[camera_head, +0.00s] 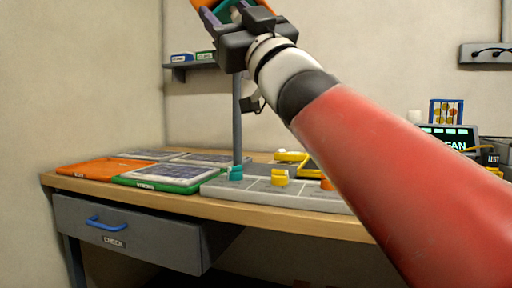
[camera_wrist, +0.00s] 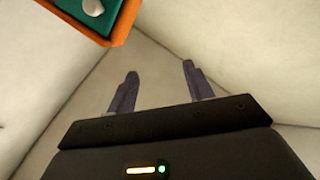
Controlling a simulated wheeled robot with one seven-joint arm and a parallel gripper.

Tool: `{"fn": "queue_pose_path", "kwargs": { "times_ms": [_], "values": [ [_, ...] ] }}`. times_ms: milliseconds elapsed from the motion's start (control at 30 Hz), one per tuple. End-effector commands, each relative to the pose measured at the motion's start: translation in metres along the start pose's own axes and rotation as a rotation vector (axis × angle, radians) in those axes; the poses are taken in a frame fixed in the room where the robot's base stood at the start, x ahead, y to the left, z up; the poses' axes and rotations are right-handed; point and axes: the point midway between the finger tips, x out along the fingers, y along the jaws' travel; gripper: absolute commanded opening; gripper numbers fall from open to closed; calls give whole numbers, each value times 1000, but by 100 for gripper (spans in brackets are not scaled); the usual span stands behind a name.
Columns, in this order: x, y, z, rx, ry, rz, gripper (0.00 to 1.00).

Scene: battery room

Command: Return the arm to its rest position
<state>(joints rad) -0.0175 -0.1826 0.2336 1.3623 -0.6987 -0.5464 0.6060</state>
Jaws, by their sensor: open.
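My red and white arm reaches up across the right half of the head view. My gripper (camera_head: 232,14) is raised high above the workbench at the top edge of that view. In the wrist view my gripper (camera_wrist: 160,80) shows two dark fingers set well apart with nothing between them. Bare wall and a wall corner lie beyond the fingers. An orange-framed thing with a teal face (camera_wrist: 90,12) shows at the top left of the wrist view, apart from the fingers. My arm hides part of the bench's right side.
The wooden bench (camera_head: 300,220) holds an orange tray (camera_head: 85,168), a green tray (camera_head: 150,184) and a grey board (camera_head: 245,189) with coloured pieces. A drawer (camera_head: 130,232) with a blue handle is below. A small shelf (camera_head: 190,66) and a grey post (camera_head: 237,120) stand behind.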

Motion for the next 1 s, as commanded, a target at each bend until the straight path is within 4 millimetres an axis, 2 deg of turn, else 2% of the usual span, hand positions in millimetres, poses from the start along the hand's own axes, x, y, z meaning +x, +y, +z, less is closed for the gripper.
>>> {"fn": "queue_pose_path", "kwargs": {
  "times_ms": [67, 367, 567, 667, 767, 867, 1000],
  "values": [
    [-1, 1, 2, 0, -8, 6, 52],
    [-29, 24, 41, -5, -197, 137, 52],
    [-67, 43, 79, -4, -384, 249, 52],
    [-96, 52, 102, -1, -503, 311, 52],
    [-136, 59, 128, 9, -649, 378, 52],
    [-193, 62, 157, 31, -837, 450, 52],
    [-293, 51, 194, 90, -1142, 529, 52]
  ]
}}
